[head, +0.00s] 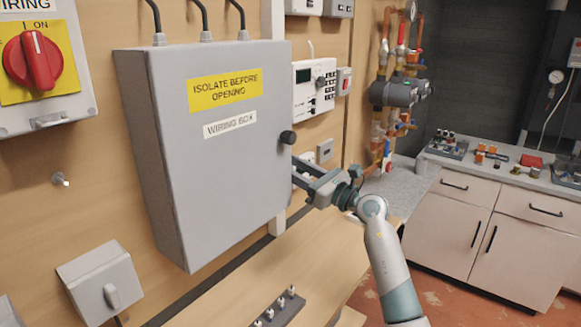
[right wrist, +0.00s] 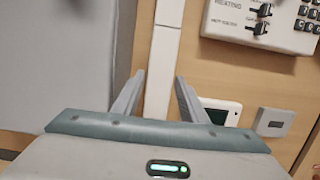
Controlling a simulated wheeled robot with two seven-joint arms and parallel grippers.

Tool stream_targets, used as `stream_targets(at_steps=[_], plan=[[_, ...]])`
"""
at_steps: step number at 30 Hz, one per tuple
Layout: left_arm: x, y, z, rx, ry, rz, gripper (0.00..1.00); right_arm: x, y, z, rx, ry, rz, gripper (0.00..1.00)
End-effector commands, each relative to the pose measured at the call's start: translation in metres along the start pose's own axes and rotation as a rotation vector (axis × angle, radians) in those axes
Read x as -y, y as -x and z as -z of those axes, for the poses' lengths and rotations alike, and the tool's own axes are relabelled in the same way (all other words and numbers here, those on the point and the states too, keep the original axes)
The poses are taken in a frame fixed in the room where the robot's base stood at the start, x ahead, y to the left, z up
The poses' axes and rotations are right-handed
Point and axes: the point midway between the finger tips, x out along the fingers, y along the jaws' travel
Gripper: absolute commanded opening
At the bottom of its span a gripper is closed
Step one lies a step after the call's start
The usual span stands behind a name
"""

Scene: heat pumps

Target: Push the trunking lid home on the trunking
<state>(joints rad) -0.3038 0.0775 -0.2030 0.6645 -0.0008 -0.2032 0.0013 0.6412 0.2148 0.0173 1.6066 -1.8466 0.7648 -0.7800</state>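The white trunking (head: 273,18) runs upright on the wooden wall, mostly hidden behind the grey wiring box. A short piece shows below the box. In the right wrist view the white trunking (right wrist: 162,65) stands between my finger tips, with a cross seam near the top; I cannot tell which part is the lid or whether it is seated. My right gripper (head: 298,172) is at the box's right edge, pointing at the wall. In the right wrist view its fingers (right wrist: 158,82) are apart with nothing held; contact with the trunking cannot be told. My left gripper is out of view.
The grey wiring box (head: 215,160) with its black knob (head: 288,137) stands out just left of my gripper. A white controller (head: 314,90) and a small grey switch plate (head: 324,150) are on the wall to the right. A wooden bench (head: 330,255) lies below.

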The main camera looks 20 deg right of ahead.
Motion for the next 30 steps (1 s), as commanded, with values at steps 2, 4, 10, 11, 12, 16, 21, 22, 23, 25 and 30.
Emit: stream_targets(at_steps=[2, 4, 10, 11, 12, 16, 21, 22, 23, 25, 30], plan=[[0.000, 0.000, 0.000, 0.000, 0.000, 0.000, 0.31, 0.000, 0.000, 0.000, 0.000, 0.000, 0.000, 0.39], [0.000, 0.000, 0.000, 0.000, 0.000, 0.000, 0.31, 0.000, 0.001, 0.000, 0.000, 0.000, 0.000, 0.39], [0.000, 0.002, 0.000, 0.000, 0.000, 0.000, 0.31, 0.000, 0.006, -0.002, 0.000, 0.001, 0.000, 0.39], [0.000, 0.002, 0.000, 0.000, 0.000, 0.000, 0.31, 0.000, 0.008, -0.002, 0.000, 0.001, 0.000, 0.39], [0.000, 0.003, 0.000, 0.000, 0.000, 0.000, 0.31, 0.000, 0.009, -0.002, 0.000, 0.001, 0.000, 0.39], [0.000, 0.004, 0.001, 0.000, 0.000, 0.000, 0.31, 0.000, 0.015, -0.003, -0.001, 0.001, 0.001, 0.39], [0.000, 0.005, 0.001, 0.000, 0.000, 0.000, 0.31, 0.000, 0.019, -0.004, 0.000, 0.001, 0.001, 0.39], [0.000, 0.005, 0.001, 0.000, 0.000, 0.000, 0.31, 0.000, 0.019, -0.004, 0.000, 0.001, 0.000, 0.39], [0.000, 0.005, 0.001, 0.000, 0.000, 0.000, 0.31, 0.000, 0.020, -0.004, 0.000, 0.001, 0.000, 0.39], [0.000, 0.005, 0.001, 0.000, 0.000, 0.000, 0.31, 0.000, 0.020, -0.004, 0.000, 0.001, 0.000, 0.39], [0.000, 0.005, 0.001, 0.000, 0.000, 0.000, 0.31, 0.000, 0.020, -0.004, 0.000, 0.000, 0.000, 0.39]])
